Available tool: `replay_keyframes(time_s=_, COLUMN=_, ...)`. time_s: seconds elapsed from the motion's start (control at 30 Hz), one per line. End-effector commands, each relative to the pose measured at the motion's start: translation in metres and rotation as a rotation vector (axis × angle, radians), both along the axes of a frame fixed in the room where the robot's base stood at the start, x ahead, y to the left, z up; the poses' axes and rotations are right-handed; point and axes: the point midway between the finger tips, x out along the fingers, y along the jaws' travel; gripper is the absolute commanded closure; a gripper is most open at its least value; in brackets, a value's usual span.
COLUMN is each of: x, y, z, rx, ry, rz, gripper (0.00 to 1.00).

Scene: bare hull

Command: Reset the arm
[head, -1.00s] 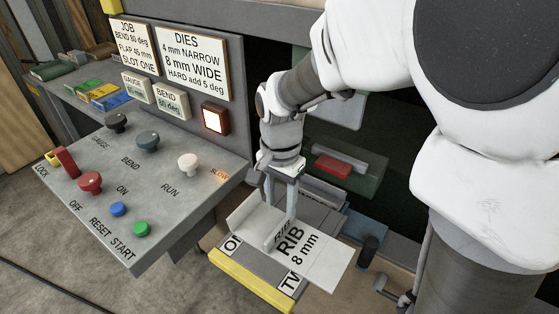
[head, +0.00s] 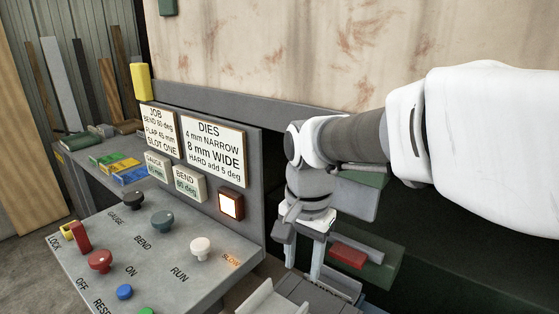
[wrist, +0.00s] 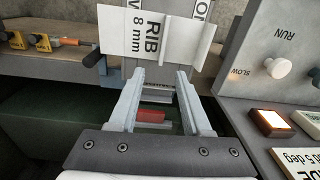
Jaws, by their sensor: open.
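My gripper (head: 300,268) hangs pointing down in front of the press opening, right of the control panel, with its two fingers apart and nothing between them. In the wrist view my gripper (wrist: 160,75) is also open and empty. The bent white RIB 8 mm sheet (wrist: 122,32) lies beyond the fingertips in the wrist view, with a gap between. In the head view only part of the sheet (head: 262,301) shows at the bottom edge; the rest is out of frame.
The control panel (head: 140,262) with knobs and buttons stands close left of my gripper. A lit square lamp (head: 231,204) is on the upright board. A red block (head: 348,256) sits inside the opening to the right. A side bench (head: 100,152) holds coloured blocks.

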Motion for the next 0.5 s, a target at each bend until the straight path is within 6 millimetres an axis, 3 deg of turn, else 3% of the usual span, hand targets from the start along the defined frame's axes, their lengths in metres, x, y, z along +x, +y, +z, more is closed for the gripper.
replay_keyframes(time_s=0.2, x=-0.035, y=-0.038, z=0.025, rx=0.008, ry=-0.146, rz=0.175, gripper=0.52)
replay_keyframes(time_s=0.5, x=-0.087, y=-0.077, z=0.035, rx=-0.078, ry=-0.344, rz=0.430, gripper=0.52)
